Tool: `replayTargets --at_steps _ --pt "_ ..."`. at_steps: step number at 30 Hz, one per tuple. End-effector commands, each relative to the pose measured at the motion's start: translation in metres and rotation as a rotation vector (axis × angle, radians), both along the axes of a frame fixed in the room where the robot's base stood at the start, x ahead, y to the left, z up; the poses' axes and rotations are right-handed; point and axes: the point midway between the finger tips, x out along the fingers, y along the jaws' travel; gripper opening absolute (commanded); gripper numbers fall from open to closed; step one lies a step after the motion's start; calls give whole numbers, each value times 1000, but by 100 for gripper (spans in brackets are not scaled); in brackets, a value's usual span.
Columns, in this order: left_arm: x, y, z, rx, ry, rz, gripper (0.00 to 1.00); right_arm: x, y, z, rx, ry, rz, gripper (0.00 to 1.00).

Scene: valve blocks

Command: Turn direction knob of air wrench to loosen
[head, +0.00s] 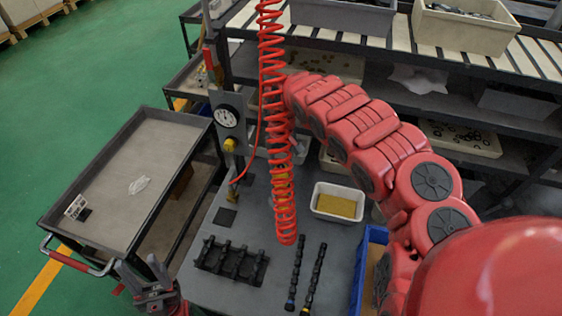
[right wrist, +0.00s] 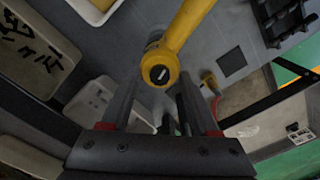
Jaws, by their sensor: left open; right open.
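The yellow air wrench (right wrist: 190,25) shows in the right wrist view, its round end facing the camera. On that end is a dark round knob (right wrist: 160,73) with a pale mark. My right gripper (right wrist: 159,86) is open, its fingers on either side of and just short of the knob end; contact cannot be told. In the head view the wrench (head: 281,186) hangs mostly hidden behind the red coiled hose (head: 273,100), and my right gripper is hidden there. My left gripper (head: 141,275) is open and empty at the lower left, away from the wrench.
A grey table holds a black valve block (head: 232,262), two dark rods (head: 313,278), a white bin (head: 318,211) and a blue crate (head: 362,262). A gauge (head: 226,117) stands on a post behind. A cart (head: 150,155) is at left. Shelves with bins line the back.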

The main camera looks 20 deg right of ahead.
Motion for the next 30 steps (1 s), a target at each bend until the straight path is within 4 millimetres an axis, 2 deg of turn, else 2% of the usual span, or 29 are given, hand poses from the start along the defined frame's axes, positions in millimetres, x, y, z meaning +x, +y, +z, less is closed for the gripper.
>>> replayTargets --at_steps 5,15,30 --pt "0 0 0 0 0 0 50 0 0 0 0 0 0 62" --pt "0 0 0 0 0 0 50 0 0 1 0 0 -1 1" --pt "0 0 0 0 0 0 50 1 0 1 1 -1 61 0"
